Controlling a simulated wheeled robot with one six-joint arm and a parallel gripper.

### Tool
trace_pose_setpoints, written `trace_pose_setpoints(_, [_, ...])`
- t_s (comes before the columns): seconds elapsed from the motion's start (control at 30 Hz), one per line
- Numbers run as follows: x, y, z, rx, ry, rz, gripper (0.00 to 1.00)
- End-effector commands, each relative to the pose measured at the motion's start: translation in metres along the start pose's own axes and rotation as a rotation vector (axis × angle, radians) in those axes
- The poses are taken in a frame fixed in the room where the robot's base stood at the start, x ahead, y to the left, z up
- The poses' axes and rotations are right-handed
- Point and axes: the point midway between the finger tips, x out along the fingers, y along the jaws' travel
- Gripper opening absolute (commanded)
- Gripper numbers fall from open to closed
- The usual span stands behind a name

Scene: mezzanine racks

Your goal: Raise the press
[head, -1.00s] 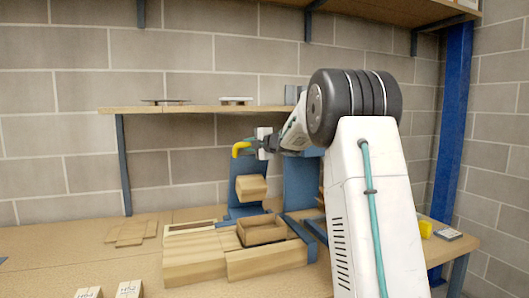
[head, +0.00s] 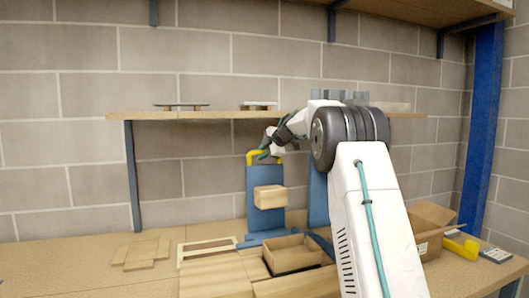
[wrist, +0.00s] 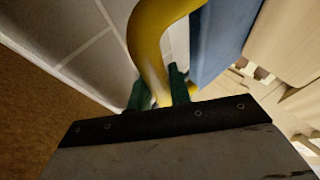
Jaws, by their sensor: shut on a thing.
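The press stands at the back of the bench in the head view, with a blue upright (head: 253,181), a wooden block (head: 269,197) on its front and a yellow handle (head: 257,155) at the top. The block hangs above the base with a clear gap under it. My gripper (head: 271,149) is at the handle. In the wrist view the yellow handle (wrist: 150,35) curves down between the green fingertips of my gripper (wrist: 160,92), which are shut on it. The handle's far end is out of the wrist view.
An open wooden box (head: 292,254) sits below and in front of the block. A cardboard box (head: 428,228), a yellow object (head: 462,248) and a small grey device (head: 495,255) are at right. Flat wooden pieces (head: 142,251) lie at left. A shelf (head: 200,115) runs above.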

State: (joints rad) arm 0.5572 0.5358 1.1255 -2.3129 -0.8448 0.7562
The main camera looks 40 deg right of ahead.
Motion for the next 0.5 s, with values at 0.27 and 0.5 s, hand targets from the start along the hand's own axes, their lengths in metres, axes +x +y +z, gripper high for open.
trace_pose_setpoints(0.27, [0.01,-0.02,0.01,0.018,0.008,-0.047,0.0])
trace_pose_setpoints(0.5, [0.007,-0.02,0.016,0.021,0.003,-0.045,0.39])
